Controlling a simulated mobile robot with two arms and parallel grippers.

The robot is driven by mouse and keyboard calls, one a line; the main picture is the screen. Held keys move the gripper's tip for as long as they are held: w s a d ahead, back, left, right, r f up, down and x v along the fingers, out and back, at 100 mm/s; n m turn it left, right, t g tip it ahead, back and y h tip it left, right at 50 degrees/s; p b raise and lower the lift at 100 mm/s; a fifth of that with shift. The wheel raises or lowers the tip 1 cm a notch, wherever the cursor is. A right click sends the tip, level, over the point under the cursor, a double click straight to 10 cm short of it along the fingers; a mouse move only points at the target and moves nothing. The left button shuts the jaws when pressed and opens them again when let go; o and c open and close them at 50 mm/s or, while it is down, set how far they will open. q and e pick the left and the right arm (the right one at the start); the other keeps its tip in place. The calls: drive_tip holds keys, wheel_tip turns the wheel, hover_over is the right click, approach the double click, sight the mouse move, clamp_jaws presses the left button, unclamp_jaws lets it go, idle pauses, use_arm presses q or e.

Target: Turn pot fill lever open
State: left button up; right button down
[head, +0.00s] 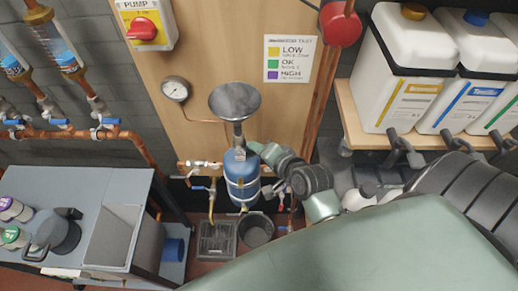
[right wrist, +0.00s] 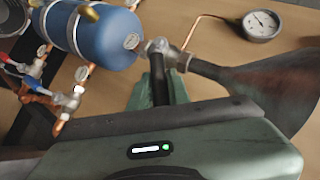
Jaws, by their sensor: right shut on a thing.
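The blue pot (head: 242,168) hangs at the wooden panel, with a metal funnel (head: 235,101) above it. My right gripper (head: 255,148) reaches in from the right, at the fitting between funnel and pot. In the right wrist view the blue pot (right wrist: 100,36) is at the upper left and the funnel (right wrist: 255,85) is at the right. The metal fill valve (right wrist: 157,48) sits between them. My right gripper's fingers (right wrist: 158,80) are at this valve, shut on its lever. The lever is mostly hidden, so its angle cannot be told. My left gripper is out of view.
A pressure gauge (head: 175,89) and a red-handled pump switch (head: 142,29) are on the panel. White canisters (head: 405,60) stand on a shelf at the right. A grey bench (head: 85,190) is at the left. Copper pipes and small valves surround the pot.

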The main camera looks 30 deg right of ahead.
drive_tip(key=c, duration=1.3)
unclamp_jaws()
drive_tip(key=shift+c, duration=0.2)
drive_tip(key=shift+s+r, duration=0.15)
drive_tip(key=shift+s, duration=0.35)
drive_tip(key=b+v, duration=0.2)
drive_tip(key=v, duration=0.4)
drive_tip(key=shift+s+r, duration=0.3)
